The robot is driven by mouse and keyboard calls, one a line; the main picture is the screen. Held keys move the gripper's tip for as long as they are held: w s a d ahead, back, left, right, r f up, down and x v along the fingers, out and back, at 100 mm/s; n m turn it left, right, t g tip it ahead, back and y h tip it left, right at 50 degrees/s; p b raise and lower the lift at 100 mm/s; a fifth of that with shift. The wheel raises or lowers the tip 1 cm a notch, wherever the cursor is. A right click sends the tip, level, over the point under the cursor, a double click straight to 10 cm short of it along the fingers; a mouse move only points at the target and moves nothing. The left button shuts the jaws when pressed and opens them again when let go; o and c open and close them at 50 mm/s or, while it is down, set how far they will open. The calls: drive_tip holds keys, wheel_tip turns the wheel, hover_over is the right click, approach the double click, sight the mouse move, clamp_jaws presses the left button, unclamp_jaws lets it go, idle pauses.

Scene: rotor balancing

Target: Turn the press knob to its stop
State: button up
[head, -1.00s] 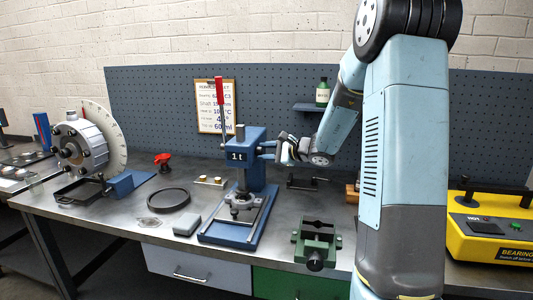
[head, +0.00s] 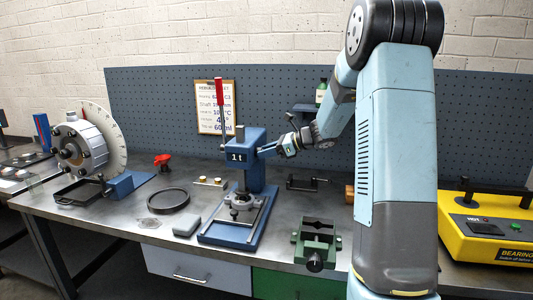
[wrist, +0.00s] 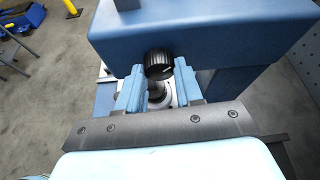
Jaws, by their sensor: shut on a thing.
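The blue press (head: 250,140) stands on the bench with a "1t" label on its head and a red-gripped lever (head: 219,95) pointing up. In the wrist view the press knob (wrist: 158,64) is a black ribbed cylinder with a light mark, on the side face of the blue press head (wrist: 200,35). My gripper (wrist: 158,78) has its two blue fingers on either side of the knob and is shut on it. In the head view my gripper (head: 268,151) reaches the press head from the right; the knob cannot be made out there.
A green vise (head: 317,240) stands right of the press base, and a yellow bearing heater (head: 490,230) is at the far right. A pegboard (head: 160,100) closes off the back.

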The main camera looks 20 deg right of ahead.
drive_tip(key=shift+w+d+m+g+y, duration=0.15)
drive_tip(key=shift+m+g+y, duration=0.5)
drive_tip(key=shift+m, duration=0.6)
drive_tip(key=shift+w+m+g+y, duration=0.1)
drive_tip(key=shift+m+g+y, duration=0.35)
drive_tip(key=shift+m+g, duration=0.6)
drive_tip(key=shift+m, duration=0.4)
drive_tip(key=o, duration=1)
drive_tip(key=shift+o, duration=0.2)
drive_tip(key=v, duration=1.3)
drive_tip(key=shift+s+d, duration=0.2)
drive_tip(key=shift+d, duration=0.15)
